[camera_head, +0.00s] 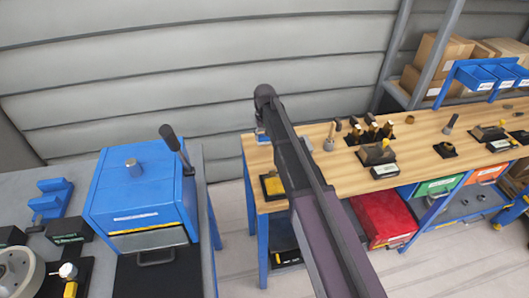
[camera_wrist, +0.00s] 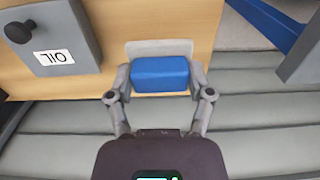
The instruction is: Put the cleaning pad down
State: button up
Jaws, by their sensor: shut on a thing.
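The blue cleaning pad (camera_wrist: 160,75) sits between the two fingers of my gripper (camera_wrist: 161,84) in the wrist view. The fingers close on its left and right ends. A pale grey plate (camera_wrist: 158,47) shows just beyond the pad, over the wooden table top; I cannot tell whether pad and plate touch. In the head view my arm hides most of the gripper. A small blue and white patch (camera_head: 262,137) shows by the table's back left corner, too small to identify surely.
A grey box marked OIL (camera_wrist: 55,42) with a dark knob stands left of the pad. The wooden table (camera_head: 340,170) holds a yellow block (camera_head: 272,186) on a dark tray and several tools. A blue machine (camera_head: 140,190) stands on the left bench, across a gap.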

aim_at(264, 153)
jog(key=shift+f+b, duration=0.95)
jog(key=shift+f, duration=0.35)
jog(key=shift+f, duration=0.15)
jog(key=shift+f+b, duration=1.75)
jog(key=shift+b, duration=0.1)
jog(key=shift+f, duration=0.15)
jog(key=o, duration=1)
jog(key=shift+r, duration=0.25)
notch_tip(264, 153, up, 12)
jog(key=p, duration=1.2)
